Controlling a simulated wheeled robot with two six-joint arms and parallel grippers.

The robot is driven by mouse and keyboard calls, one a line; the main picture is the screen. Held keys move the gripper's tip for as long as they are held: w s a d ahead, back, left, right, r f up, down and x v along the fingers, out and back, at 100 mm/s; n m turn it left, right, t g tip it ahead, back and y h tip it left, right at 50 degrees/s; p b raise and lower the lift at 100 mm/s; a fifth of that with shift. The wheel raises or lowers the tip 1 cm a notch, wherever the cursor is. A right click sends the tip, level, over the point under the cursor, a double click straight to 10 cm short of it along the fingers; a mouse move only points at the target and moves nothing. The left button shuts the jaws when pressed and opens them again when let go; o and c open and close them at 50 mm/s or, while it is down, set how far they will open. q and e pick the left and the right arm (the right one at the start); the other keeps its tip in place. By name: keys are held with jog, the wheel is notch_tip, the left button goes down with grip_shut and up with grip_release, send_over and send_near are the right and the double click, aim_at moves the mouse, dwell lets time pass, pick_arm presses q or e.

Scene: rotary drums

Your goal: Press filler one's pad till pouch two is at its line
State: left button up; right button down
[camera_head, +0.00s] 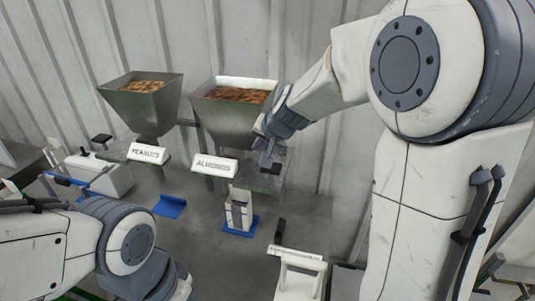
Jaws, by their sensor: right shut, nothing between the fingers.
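Two metal hoppers stand against the wall: one labelled PEANUTS (141,117) on the left, one labelled ALMONDS (232,120) to its right. Neither shows a filler number. A pale upright pouch (238,213) with a grey front stands on a blue base below the ALMONDS hopper; its line and fill level are too small to read. My right gripper (267,160) is shut and empty, pointing down beside the ALMONDS hopper, just above a small dark pad (270,170). I cannot tell whether it touches the pad.
A blue holder (170,206) lies on the grey table below the PEANUTS hopper, with no pouch visible on it. A white box (100,175) stands at the left. A white stand (298,262) is at the front right. The table between the hoppers and my left arm is mostly clear.

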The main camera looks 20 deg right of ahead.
notch_tip(320, 180, up, 2)
jog(key=m+h, duration=0.1)
jog(key=m, duration=0.1)
send_over(272, 169)
jog(key=shift+w+d+r+t+p, duration=0.1)
jog(key=shift+t+p, duration=0.3)
notch_tip(272, 169, down, 9)
jog(key=b, duration=0.8)
jog(key=shift+b, duration=0.3)
dwell(1.1)
jog(key=shift+f+b, duration=0.35)
jog(key=shift+b, duration=0.15)
jog(key=shift+f+b, duration=1.7)
dwell(1.3)
dwell(0.3)
jog(key=shift+r+p, duration=1.95)
jog(key=shift+r, duration=0.2)
